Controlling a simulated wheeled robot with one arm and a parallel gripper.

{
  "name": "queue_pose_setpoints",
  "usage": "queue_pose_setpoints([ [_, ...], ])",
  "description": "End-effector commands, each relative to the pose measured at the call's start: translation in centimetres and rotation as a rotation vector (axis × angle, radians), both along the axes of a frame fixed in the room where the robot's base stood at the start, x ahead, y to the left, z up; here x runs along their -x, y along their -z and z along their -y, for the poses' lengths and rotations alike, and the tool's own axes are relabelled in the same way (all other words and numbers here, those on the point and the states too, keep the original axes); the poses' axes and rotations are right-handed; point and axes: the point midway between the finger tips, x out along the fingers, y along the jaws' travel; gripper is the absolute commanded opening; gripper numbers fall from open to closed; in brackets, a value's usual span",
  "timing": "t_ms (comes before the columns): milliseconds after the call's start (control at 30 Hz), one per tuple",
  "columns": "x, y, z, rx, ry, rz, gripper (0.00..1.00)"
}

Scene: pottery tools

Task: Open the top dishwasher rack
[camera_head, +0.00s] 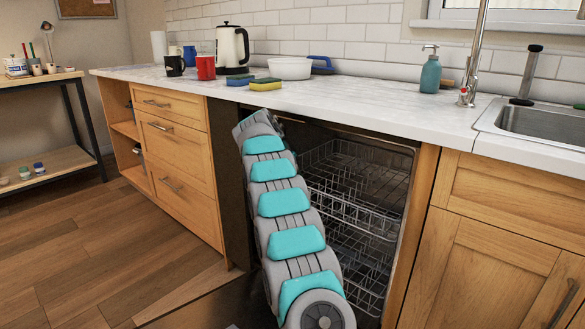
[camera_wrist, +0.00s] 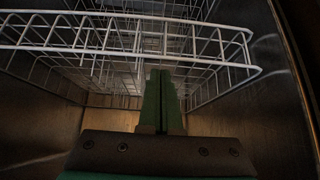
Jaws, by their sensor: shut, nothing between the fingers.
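The top dishwasher rack (camera_head: 357,190) is a white wire basket inside the open dishwasher under the counter. It also shows in the wrist view (camera_wrist: 100,38), its front wires crossing the upper half. My gripper (camera_wrist: 160,78) is shut and empty, its green fingers together and pointing into the dishwasher. In the head view my arm hides the gripper and the left part of the dishwasher.
The lower rack (camera_head: 350,262) sits below. The dishwasher door (camera_head: 200,305) is folded down at the bottom. The counter (camera_head: 350,95) overhangs the opening, with sponges, a bowl (camera_head: 289,68) and a kettle (camera_head: 232,48) on it. Dark side walls (camera_wrist: 275,95) bound the cavity. Floor at left is clear.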

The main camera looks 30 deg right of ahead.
Motion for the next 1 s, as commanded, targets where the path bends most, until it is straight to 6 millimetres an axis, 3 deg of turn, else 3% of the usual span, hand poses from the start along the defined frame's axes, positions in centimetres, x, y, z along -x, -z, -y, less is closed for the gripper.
queue_pose_setpoints([
  [100, -0.3, 1.6, 1.3, -0.001, 0.003, -0.002, 0.00],
  [333, -0.9, 3.1, 2.4, 0.001, -0.001, 0.001, 0.00],
  [767, -0.8, 3.2, 2.3, 0.001, -0.001, 0.001, 0.00],
  [1000, -0.4, 3.5, 1.1, 0.001, -0.001, 0.000, 0.00],
])
